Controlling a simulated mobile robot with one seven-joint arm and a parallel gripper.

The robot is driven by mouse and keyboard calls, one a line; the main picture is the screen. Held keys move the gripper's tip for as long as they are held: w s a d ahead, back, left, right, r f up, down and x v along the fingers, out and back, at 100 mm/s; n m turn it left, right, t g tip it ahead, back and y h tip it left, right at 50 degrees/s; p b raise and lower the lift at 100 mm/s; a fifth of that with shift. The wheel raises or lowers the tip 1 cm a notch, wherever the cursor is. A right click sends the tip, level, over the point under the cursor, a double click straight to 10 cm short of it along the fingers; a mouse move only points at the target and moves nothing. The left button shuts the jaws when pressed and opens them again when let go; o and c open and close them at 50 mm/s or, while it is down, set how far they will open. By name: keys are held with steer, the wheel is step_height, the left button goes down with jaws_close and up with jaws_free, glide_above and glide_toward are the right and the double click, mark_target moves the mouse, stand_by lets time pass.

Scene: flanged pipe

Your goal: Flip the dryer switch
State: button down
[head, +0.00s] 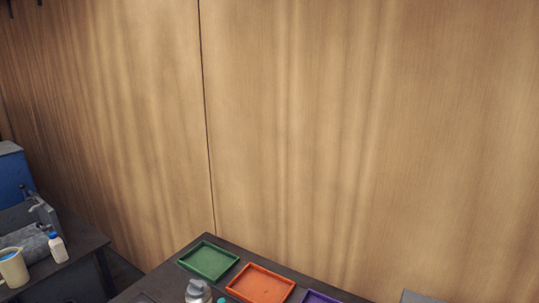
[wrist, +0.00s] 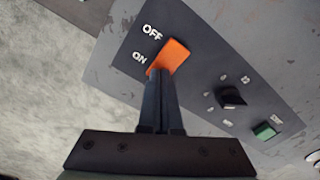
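The dryer switch (wrist: 172,54) is an orange rocker on a dark grey panel (wrist: 205,60) in the wrist view. The white words OFF and ON are printed to its left, with OFF above ON. My gripper (wrist: 159,74) has its two dark fingers together, with no clear gap between them. Its tips overlap the lower end of the switch in the picture, close to the ON word. Whether they touch the switch cannot be told. The head view shows neither the switch nor my gripper.
A black knob (wrist: 232,97) and a green button (wrist: 264,131) sit right of the switch on the panel. In the head view, a dark table holds a green tray (head: 209,260), an orange tray (head: 260,284) and a purple tray (head: 319,297). A white bottle (head: 58,248) stands at left.

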steer(key=shift+r+p, duration=2.9)
steer(key=shift+r, duration=0.6)
